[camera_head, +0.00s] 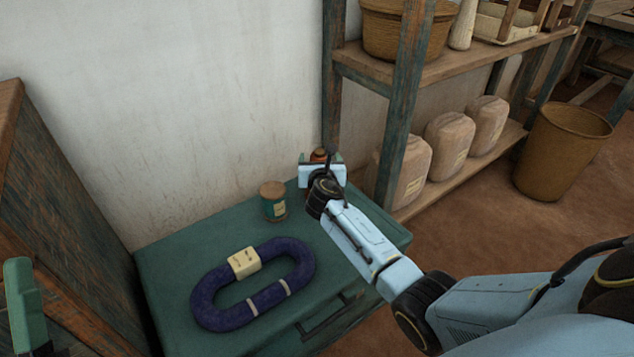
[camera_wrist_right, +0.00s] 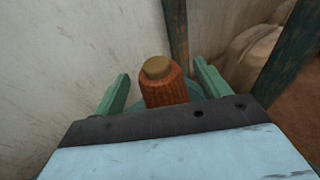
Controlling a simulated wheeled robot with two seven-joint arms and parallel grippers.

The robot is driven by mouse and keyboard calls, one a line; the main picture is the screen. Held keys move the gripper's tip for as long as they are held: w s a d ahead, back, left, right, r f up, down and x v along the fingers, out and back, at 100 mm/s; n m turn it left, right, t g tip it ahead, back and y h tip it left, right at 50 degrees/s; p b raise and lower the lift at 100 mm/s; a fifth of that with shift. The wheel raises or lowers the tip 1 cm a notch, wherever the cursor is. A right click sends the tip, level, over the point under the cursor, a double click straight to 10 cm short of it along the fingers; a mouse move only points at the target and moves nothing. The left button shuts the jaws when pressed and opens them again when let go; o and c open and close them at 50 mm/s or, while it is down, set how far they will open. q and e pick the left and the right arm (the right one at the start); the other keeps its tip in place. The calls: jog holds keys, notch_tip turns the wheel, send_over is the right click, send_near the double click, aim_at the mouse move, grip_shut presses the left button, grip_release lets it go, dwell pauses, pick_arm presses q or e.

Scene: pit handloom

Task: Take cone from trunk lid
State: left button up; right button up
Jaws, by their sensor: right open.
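The cone (camera_wrist_right: 166,90) is orange-brown thread with a tan top. In the right wrist view it stands upright between the two green fingers of my right gripper (camera_wrist_right: 160,84), with a gap on each side. In the head view only a bit of the cone (camera_head: 319,154) shows past my right gripper (camera_head: 321,159), at the far right corner of the green trunk lid (camera_head: 190,250). My right gripper is open. A green piece at the lower left edge of the head view looks like a finger of my left gripper (camera_head: 24,305); its opening is not shown.
A wall stands behind. A wooden panel (camera_head: 60,200) is at left.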

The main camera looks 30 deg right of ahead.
jog(key=shift+x, duration=0.8)
jog(key=shift+a, duration=0.1)
jog(key=c, duration=1.3)
jog(key=shift+c, duration=0.9)
jog(key=shift+s+r, duration=0.1)
jog(key=shift+r, duration=0.1)
